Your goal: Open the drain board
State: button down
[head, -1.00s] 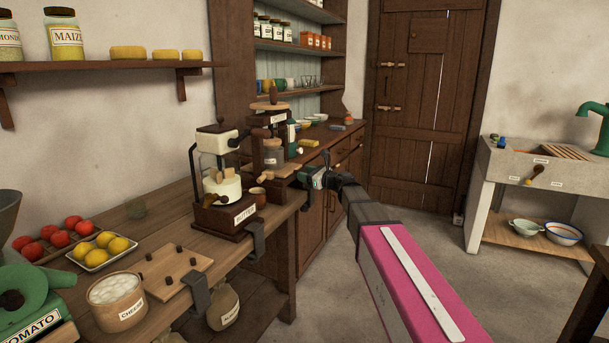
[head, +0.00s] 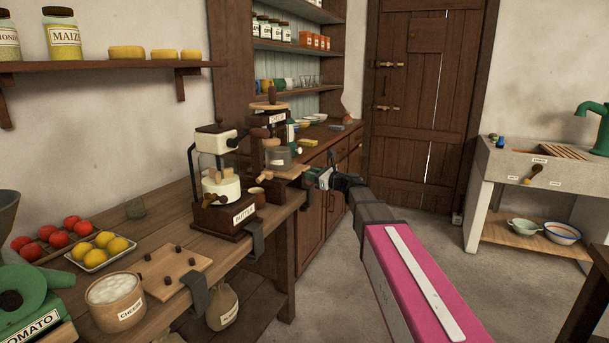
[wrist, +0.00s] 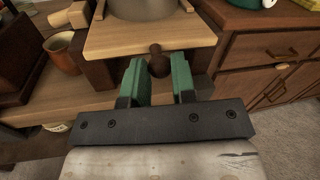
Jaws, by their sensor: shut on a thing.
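The drain board (head: 290,171) is a pale wooden board low on the dark wooden press (head: 270,120) at the far end of the counter. It sticks out to the right, past the counter's front edge. In the wrist view the drain board (wrist: 150,38) fills the top middle, with a dark round knob (wrist: 158,65) at its front edge. A grey pot (head: 278,157) stands on the board. My gripper (head: 312,178) is at the board's front; in the wrist view its green fingers (wrist: 158,80) are on either side of the knob, shut on it.
A butter churn (head: 222,185) stands on the counter to the left of the press, with a small brown cup (wrist: 62,55) between them. A dark dresser (head: 345,155) with drawers lies beyond. Open floor (head: 400,215) lies to the right, before the stone sink (head: 530,165).

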jog(key=w+d+v, duration=0.1)
jog(key=v, duration=0.9)
jog(key=shift+w, duration=0.3)
jog(key=shift+d, duration=0.1)
jog(key=c, duration=0.9)
grip_release()
jog(key=shift+c, duration=0.2)
jog(key=v, duration=1)
jog(key=shift+s+d, duration=0.2)
jog(key=shift+d, duration=0.15)
